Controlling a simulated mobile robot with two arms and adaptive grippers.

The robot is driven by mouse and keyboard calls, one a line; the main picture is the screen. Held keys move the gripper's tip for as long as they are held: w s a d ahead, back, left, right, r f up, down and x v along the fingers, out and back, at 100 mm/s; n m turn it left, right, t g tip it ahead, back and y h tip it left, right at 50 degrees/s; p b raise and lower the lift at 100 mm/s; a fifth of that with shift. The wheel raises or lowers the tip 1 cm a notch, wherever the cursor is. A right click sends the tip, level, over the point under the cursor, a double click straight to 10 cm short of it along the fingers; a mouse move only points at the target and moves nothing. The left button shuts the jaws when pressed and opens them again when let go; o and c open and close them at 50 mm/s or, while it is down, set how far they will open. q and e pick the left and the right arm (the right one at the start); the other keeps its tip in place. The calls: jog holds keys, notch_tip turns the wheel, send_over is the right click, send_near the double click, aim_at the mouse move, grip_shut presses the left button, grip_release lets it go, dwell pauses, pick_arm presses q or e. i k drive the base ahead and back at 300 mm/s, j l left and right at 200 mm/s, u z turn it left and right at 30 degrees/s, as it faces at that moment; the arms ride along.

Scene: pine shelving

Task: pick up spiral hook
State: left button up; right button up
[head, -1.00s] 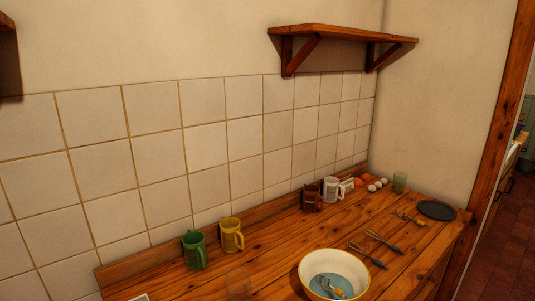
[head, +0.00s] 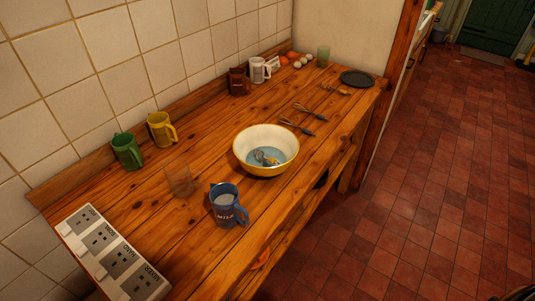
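I cannot tell for sure which utensil is the spiral hook. Two whisk-like tools with dark handles, a farther one (head: 310,112) and a nearer one (head: 297,126), lie on the wooden worktop (head: 215,165) behind the bowl. A small light-coloured tool (head: 336,91) lies farther back, near a dark round plate. Another metal tool (head: 266,157) rests inside the cream bowl (head: 290,142) with the yellow outside. Their tips are too small to make out.
A blue lettered jug (head: 226,207) and a clear glass (head: 180,180) stand in front of the bowl. Green (head: 127,151), yellow (head: 161,130), brown (head: 239,82) and white (head: 259,70) mugs line the back. A labelled panel (head: 108,255) lies front left. Red floor (head: 430,190) is open at right.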

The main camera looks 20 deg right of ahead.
aim_at(343, 92)
jog(key=i+l+u, duration=0.15)
jog(key=l, duration=0.35)
jog(key=i+l+u, duration=0.15)
jog(key=l, duration=0.35)
jog(key=l+u, duration=0.15)
jog(key=l, duration=0.35)
